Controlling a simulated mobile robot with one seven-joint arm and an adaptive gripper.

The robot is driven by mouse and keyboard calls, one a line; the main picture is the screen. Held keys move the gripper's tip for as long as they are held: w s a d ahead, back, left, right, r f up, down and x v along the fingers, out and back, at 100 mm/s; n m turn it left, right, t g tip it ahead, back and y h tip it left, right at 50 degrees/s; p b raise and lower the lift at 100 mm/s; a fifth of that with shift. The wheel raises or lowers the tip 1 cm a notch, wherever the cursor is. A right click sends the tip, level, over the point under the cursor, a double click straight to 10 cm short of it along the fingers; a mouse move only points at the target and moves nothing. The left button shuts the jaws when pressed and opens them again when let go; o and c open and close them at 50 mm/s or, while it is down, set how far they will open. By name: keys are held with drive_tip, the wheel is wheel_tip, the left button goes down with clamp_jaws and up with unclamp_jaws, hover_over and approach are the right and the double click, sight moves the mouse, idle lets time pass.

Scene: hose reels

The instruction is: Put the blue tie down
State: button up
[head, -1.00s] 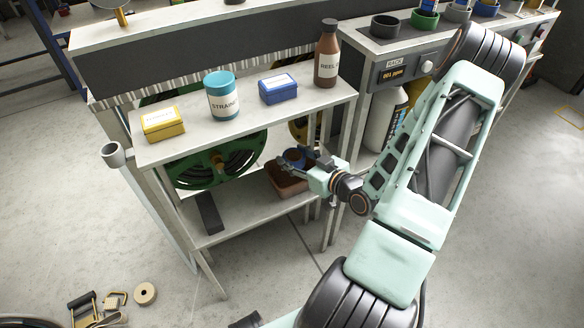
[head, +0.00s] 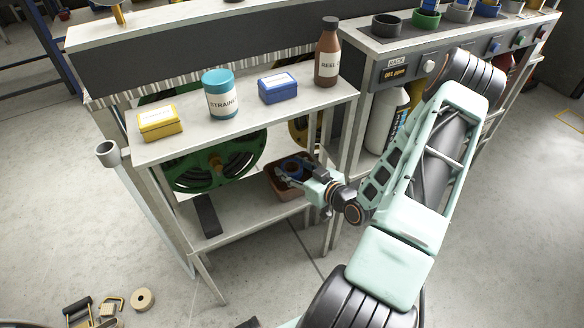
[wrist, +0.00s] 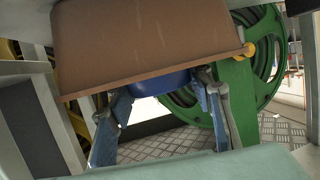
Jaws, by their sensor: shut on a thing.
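The blue tie (head: 291,164) is a rounded blue piece between the fingertips of my gripper (head: 287,173). It shows at the opening of a brown bin (head: 290,191) on the lower part of the stand, partly hidden by my fingers. In the wrist view my gripper's fingers (wrist: 160,88) lie on either side of the tie (wrist: 160,84), and the bin (wrist: 150,45) fills the top and covers much of it. I cannot tell whether the tie touches the bin.
A green hose reel (head: 215,160) stands left of the bin. A dark block (head: 207,215) lies on the lower shelf (head: 235,217). The top shelf holds a yellow box (head: 160,123), a teal can (head: 220,94), a blue box (head: 278,88) and a brown bottle (head: 327,52).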

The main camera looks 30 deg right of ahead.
drive_tip(key=shift+f, duration=0.3)
drive_tip(key=o, duration=1.1)
drive_tip(key=shift+r, duration=0.1)
drive_tip(key=shift+r+p, duration=0.35)
drive_tip(key=shift+r, duration=0.05)
drive_tip(key=p+v, duration=0.2)
drive_tip(key=v, duration=1)
drive_tip(key=shift+d+r, duration=0.1)
drive_tip(key=shift+r, duration=0.05)
